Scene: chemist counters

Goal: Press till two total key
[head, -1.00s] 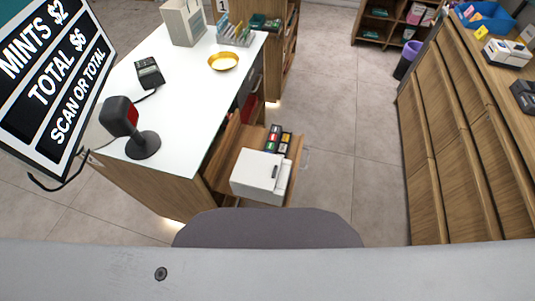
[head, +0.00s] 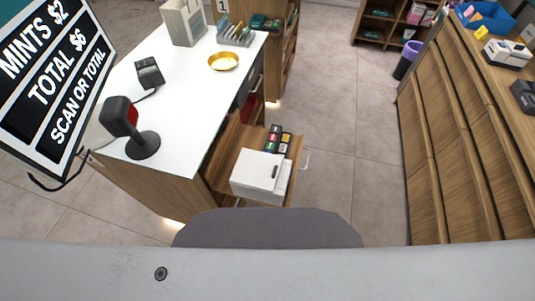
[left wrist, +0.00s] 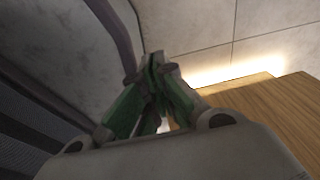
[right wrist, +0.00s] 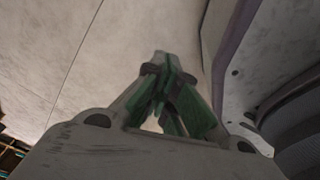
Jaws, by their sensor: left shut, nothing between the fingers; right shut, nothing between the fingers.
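A till screen (head: 55,75) at the left of the head view reads "MINTS $2", "TOTAL $6" and "SCAN OR TOTAL". A small dark keypad device (head: 149,72) with a cable lies on the white counter (head: 185,95). I cannot make out a total key or a till number two. My left gripper (left wrist: 155,62) is shut and empty in the left wrist view, beside a wooden edge (left wrist: 270,105). My right gripper (right wrist: 161,60) is shut and empty in the right wrist view, above the floor. Neither gripper shows in the head view.
A black scanner (head: 125,118) on a round base stands at the counter's near end. A gold dish (head: 223,61) is farther back. A white box (head: 260,174) sits on a low wooden shelf below the counter. Grey floor (head: 330,110) lies clear before the wooden cabinets (head: 460,120) at right.

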